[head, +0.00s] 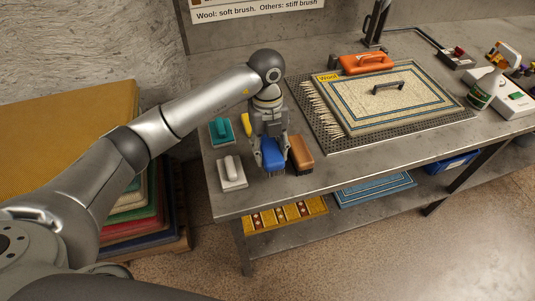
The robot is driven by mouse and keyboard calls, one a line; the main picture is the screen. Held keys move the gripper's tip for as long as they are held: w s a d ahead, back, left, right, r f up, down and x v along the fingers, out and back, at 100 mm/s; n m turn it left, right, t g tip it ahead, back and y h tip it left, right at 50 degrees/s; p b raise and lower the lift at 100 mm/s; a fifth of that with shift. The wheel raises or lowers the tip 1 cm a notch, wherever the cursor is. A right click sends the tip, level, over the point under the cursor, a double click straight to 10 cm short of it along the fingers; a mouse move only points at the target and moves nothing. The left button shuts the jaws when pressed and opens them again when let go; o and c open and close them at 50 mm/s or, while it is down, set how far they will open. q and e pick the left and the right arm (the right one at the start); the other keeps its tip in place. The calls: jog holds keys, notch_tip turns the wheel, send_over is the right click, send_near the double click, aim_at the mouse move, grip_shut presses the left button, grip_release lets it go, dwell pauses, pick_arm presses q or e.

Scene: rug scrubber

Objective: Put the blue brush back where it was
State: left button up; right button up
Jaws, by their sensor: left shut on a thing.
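The blue brush (272,155) is at the front left part of the grey metal table (340,170). My left gripper (269,148) reaches down from above and is shut on the blue brush. The brush is upright with its bristles down; I cannot tell whether they touch the table. A brown brush (301,154) lies close to its right. A white brush (232,172) and a teal brush (221,130) are to the left. A yellow item (246,124) is partly hidden behind the gripper. My right gripper is out of view.
A rug tagged "Wool" (400,97) lies on a dark grate with a handle on top. An orange brush (366,63) stands behind it. A spray bottle (490,82) is at the right. The front table strip is clear. Folded rugs (285,215) lie on the shelf below.

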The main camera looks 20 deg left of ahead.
aim_at(268, 157)
pick_arm(q)
jog(key=shift+w+a+f, duration=0.15)
jog(key=shift+f, duration=0.05)
jog(key=f, duration=0.1)
jog(key=f+p, duration=0.1)
jog(key=f, duration=0.1)
jog(key=shift+w+a+p, duration=0.1)
jog(key=shift+a+p, duration=0.15)
jog(key=shift+p, duration=0.1)
jog(key=shift+f, duration=0.3)
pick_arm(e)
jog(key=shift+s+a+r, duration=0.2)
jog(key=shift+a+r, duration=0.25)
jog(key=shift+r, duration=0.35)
pick_arm(q)
jog(key=shift+f, duration=0.1)
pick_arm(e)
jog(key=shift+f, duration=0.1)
pick_arm(q)
jog(key=shift+f+b, duration=0.15)
jog(key=shift+b, duration=0.15)
jog(key=o, duration=1.1)
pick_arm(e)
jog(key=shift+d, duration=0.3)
